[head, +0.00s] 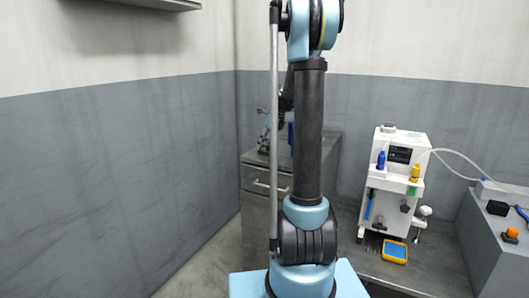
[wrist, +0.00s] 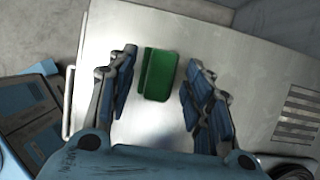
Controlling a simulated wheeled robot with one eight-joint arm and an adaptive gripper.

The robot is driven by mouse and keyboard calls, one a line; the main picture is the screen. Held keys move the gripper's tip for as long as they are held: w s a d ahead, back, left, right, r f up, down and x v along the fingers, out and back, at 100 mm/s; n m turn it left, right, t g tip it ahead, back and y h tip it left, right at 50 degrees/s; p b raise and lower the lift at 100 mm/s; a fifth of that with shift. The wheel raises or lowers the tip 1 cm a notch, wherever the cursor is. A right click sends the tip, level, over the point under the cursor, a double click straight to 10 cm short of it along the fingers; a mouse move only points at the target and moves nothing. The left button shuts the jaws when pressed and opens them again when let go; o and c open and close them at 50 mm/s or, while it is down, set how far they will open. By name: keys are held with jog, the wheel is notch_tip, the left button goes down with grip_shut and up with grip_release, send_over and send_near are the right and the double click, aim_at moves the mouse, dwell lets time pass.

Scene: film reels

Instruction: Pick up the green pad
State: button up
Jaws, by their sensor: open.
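The green pad (wrist: 157,75) lies on a bright metal surface (wrist: 225,50) in the wrist view. It is a dark green rectangular block with a raised strip along its left side. My gripper (wrist: 162,60) is open, with one blue-padded finger on either side of the pad and a gap on both sides. Nothing is held. How high the fingers are above the surface cannot be told. I cannot make out the pad in the head view, where my arm covers part of the cabinet.
A grey cabinet (head: 257,181) stands in the corner behind my arm. To the right, a white machine (head: 386,190) with bottles and a tube stands on a dark bench, with a yellow-and-blue tray (head: 395,251) in front. A grey box (head: 490,240) is at far right.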

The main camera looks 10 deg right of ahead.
grip_shut()
jog(key=shift+r, duration=0.1)
notch_tip(320, 180, up, 10)
jog(key=c, duration=0.6)
grip_release()
jog(key=shift+c, duration=0.2)
jog(key=c, duration=0.4)
